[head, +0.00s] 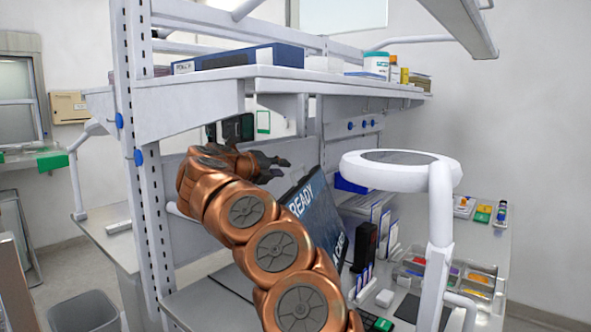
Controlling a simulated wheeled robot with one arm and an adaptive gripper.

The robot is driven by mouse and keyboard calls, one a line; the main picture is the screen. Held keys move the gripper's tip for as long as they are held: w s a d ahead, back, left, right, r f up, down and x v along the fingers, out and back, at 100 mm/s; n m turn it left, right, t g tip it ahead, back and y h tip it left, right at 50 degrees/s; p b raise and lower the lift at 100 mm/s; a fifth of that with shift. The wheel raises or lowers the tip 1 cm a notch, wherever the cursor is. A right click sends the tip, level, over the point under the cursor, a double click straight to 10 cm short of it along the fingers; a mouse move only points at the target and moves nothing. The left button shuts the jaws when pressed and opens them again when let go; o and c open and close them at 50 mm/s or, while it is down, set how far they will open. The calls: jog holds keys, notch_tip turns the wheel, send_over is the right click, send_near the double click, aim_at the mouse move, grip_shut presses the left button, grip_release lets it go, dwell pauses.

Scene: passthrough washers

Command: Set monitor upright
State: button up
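The monitor (318,213) is a dark panel with the word READY and more pale lettering. It leans at a steep tilt over the workbench, with its left and lower parts hidden behind my copper arm. My gripper (276,168) is just above and left of the monitor's upper edge, under the shelf. Its dark fingers are small and partly hidden, so I cannot tell whether they are open or shut, or whether they touch the monitor.
A shelf (290,79) with boxes and bottles hangs above the gripper. A white round lamp (400,169) stands to the right. Blue-edged upright folders (381,222), a black device (364,245) and trays of small coloured parts (477,280) crowd the bench right of the monitor.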

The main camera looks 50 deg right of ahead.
aim_at(296, 170)
jog(key=p+x, duration=0.2)
jog(key=x, duration=0.5)
jog(key=shift+s+f+p, duration=0.1)
jog(key=shift+s+p, duration=0.1)
jog(key=shift+p, duration=0.2)
jog(key=shift+d+f, duration=0.2)
jog(key=shift+d, duration=0.25)
jog(key=shift+w, duration=0.1)
jog(key=shift+c, duration=0.2)
grip_shut()
